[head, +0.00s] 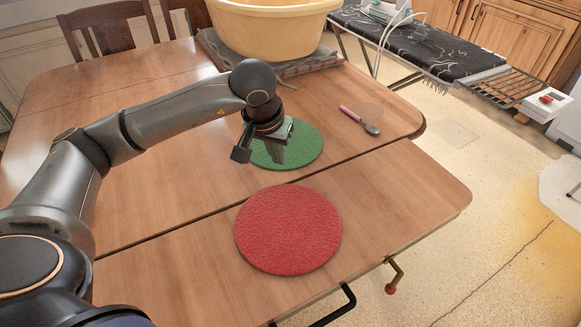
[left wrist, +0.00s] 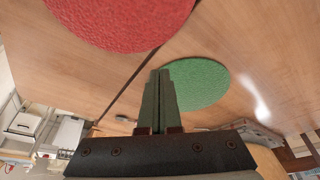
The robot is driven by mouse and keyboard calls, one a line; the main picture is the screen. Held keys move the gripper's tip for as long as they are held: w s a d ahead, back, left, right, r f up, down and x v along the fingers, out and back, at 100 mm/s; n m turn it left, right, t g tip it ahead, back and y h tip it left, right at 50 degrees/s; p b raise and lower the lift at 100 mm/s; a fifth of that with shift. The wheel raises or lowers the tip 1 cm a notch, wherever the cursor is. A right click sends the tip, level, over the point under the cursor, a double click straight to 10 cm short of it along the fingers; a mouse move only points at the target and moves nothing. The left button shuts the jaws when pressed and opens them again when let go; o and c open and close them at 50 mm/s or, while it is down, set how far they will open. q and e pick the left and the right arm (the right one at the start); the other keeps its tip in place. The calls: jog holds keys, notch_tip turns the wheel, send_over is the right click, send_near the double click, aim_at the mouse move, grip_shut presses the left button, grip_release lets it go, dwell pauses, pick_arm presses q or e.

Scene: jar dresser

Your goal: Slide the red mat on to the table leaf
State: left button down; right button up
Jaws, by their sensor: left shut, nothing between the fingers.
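The round red mat (head: 288,230) lies flat on the near leaf of the wooden table (head: 175,275). Its far edge comes close to the seam between the leaf and the main tabletop. The red mat is partly cut off at the top of the left wrist view (left wrist: 120,22). My left gripper (head: 268,153) is above the round green mat (head: 305,145), beyond the red mat and apart from it. In the left wrist view its fingers (left wrist: 160,72) are together and empty. My right gripper is not in view.
The green mat lies on the main tabletop, partly hidden by my gripper. A pink-handled spoon (head: 360,119) lies to its right. A large yellow tub (head: 272,30) stands at the back. An ironing board (head: 420,45) is beyond the table. The leaf right of the red mat is clear.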

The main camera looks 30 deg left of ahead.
aim_at(285, 181)
pick_arm(q)
jog(key=b+x, duration=0.1)
jog(key=x, duration=0.7)
jog(key=shift+a+f, duration=0.15)
jog(key=shift+f, duration=0.2)
jog(key=shift+w+f, duration=0.25)
jog(key=shift+f, duration=0.15)
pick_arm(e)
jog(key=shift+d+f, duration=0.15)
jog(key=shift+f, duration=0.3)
